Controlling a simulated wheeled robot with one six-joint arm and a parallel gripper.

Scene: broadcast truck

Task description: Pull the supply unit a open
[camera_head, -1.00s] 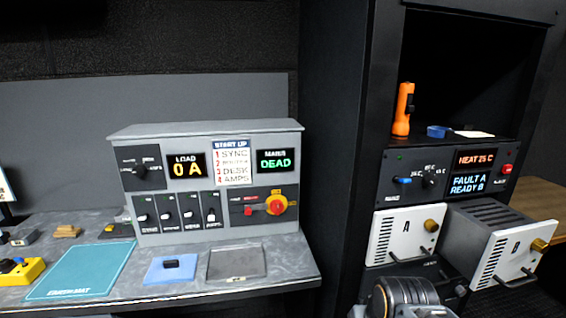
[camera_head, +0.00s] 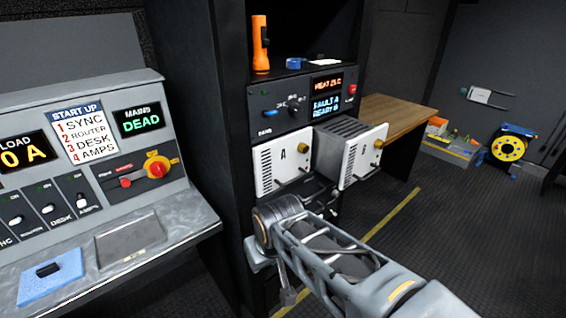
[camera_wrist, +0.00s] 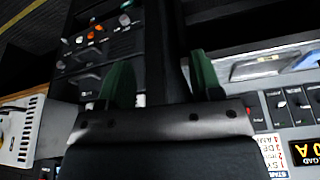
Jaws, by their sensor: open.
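Supply unit A (camera_head: 271,172) is a white-fronted module with vent slots, a black handle and a brass knob, low in the dark rack. It sits further in than supply unit B (camera_head: 352,168), which stands out from the rack to its right with its grey ribbed casing showing. My arm passes in front of and below the units in the head view, and my gripper's fingers cannot be made out there. In the wrist view my gripper (camera_wrist: 160,75) has its two green fingers apart and nothing between them. A white vented front (camera_wrist: 22,130) shows at that view's left; its letter is unreadable.
A control panel (camera_head: 288,100) above the units reads FAULT A, READY B. An orange torch (camera_head: 260,45) stands on the shelf above. The grey console (camera_head: 95,130) and its desk are at left. A wooden table (camera_head: 400,115) stands behind unit B.

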